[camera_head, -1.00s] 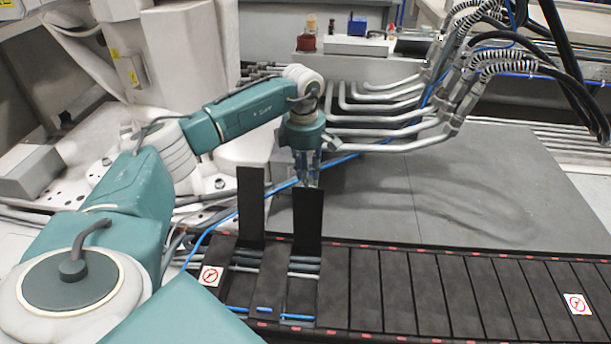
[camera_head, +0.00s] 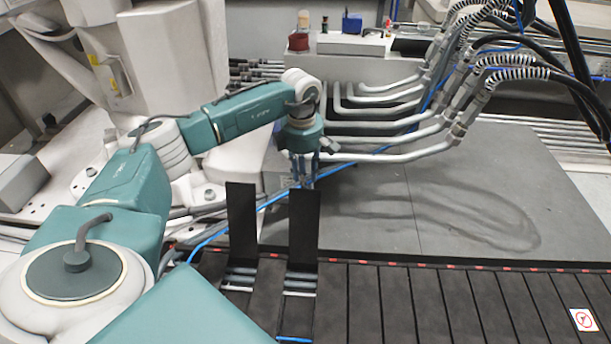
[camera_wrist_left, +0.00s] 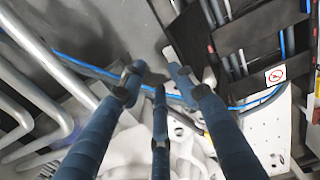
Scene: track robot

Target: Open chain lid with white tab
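The dark chain (camera_head: 420,300) runs along the bottom of the head view, mostly covered by flat black lids. Two lids stand raised: a left one (camera_head: 242,225) and a right one (camera_head: 304,228), with grey hoses showing below them. A white tab with a red sign (camera_head: 584,320) lies on a flat lid at the far right. A similar white tab (camera_wrist_left: 276,75) shows in the left wrist view. My left gripper (camera_head: 303,178) points down at the top edge of the right raised lid; its fingertips (camera_wrist_left: 155,80) are spread, with no clear grip. My right gripper is out of view.
A grey plate (camera_head: 430,190) lies behind the chain, mostly bare. Bent metal pipes (camera_head: 390,130) and black cables hang close behind and right of my left gripper. A blue hose (camera_head: 215,235) passes behind the raised lids. White machinery (camera_head: 160,60) stands at the left.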

